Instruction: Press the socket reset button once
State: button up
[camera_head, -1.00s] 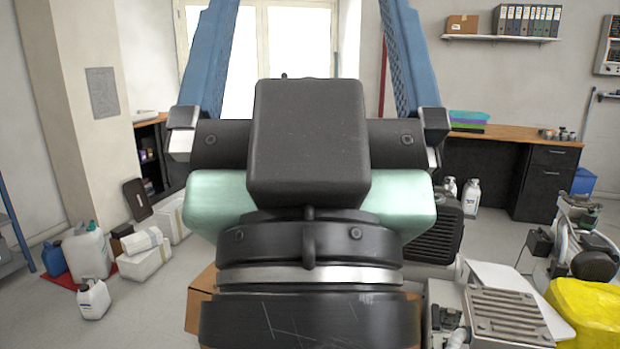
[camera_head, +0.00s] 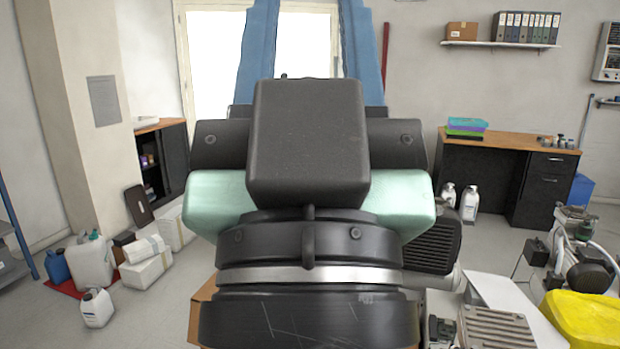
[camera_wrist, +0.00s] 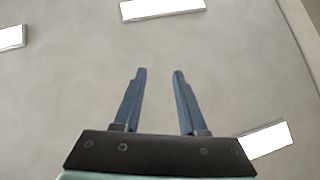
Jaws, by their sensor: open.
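My gripper (camera_wrist: 160,73) shows in the wrist view with its two blue fingers apart and nothing between them. In the head view, the blue fingers of my gripper (camera_head: 312,25) point up in front of the bright window, and their tips run out of the top of the picture. I cannot make out a socket or a reset button in either view. My own arm and wrist hide the middle of the head view.
A wooden-topped desk (camera_head: 500,141) stands at the back right. Compressor equipment (camera_head: 582,262) and a yellow item (camera_head: 585,320) are at the right. White jugs (camera_head: 97,307) and boxes (camera_head: 148,270) lie at the left. Pale grey surface with bright panels (camera_wrist: 162,8) fills the wrist view.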

grip_shut()
dwell(1.2)
